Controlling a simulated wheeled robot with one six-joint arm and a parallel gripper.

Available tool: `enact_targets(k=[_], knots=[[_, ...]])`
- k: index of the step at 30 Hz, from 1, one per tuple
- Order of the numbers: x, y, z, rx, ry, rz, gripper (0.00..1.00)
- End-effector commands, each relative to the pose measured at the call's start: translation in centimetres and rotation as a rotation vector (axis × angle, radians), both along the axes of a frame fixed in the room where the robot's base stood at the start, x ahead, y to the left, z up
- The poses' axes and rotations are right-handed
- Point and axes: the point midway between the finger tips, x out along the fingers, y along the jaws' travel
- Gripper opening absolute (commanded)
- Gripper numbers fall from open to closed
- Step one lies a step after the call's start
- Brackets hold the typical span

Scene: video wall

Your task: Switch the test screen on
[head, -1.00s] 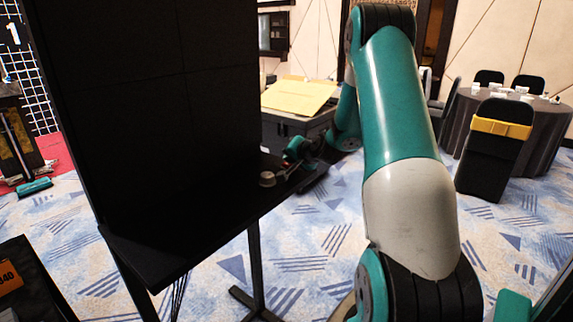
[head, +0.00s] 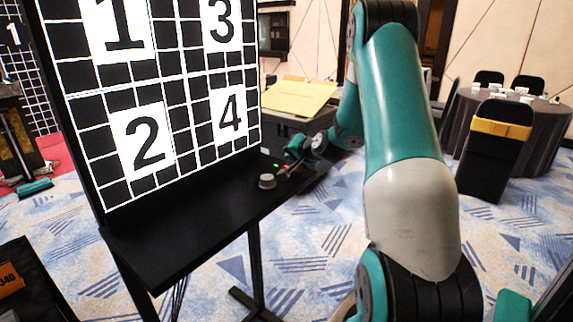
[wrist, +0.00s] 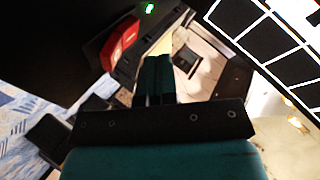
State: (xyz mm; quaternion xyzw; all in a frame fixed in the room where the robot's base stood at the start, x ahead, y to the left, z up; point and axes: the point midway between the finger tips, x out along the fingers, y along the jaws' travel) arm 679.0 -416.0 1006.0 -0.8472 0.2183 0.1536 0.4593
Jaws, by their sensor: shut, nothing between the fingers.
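The test screen (head: 165,92) is lit and shows a white grid on black with the numbers 1 to 4. Part of its lit grid also shows at the upper right of the wrist view (wrist: 255,38). A small green light (head: 276,165) glows on the black shelf below the screen, and shows in the wrist view (wrist: 150,8). A red switch (wrist: 119,46) is beside my gripper in the wrist view. My gripper (head: 284,174) is shut and empty, low over the shelf's right end. I cannot tell whether it touches the switch.
A grey round knob (head: 267,181) stands on the black shelf (head: 185,235), just left of my gripper. A dark case with a yellowish folder (head: 300,96) is behind. A round table (head: 535,125) and black chairs stand at the right. The patterned carpet between is clear.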

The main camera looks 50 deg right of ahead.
Motion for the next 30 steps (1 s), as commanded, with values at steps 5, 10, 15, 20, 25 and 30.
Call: enact_targets(k=[5,10,15,20,25,30], knots=[[0.0,0.0,0.0,0.0,0.0,0.0,0.0],[-0.2,0.0,0.8,-0.001,0.0,-0.001,0.0],[-0.7,-0.1,2.5,-0.002,-0.001,-0.001,0.0],[-1.2,-0.1,4.0,-0.001,0.001,-0.001,0.0],[-1.5,-0.1,4.8,0.0,0.0,0.0,0.0],[-1.5,-0.1,4.7,0.0,0.0,0.0,0.0]])
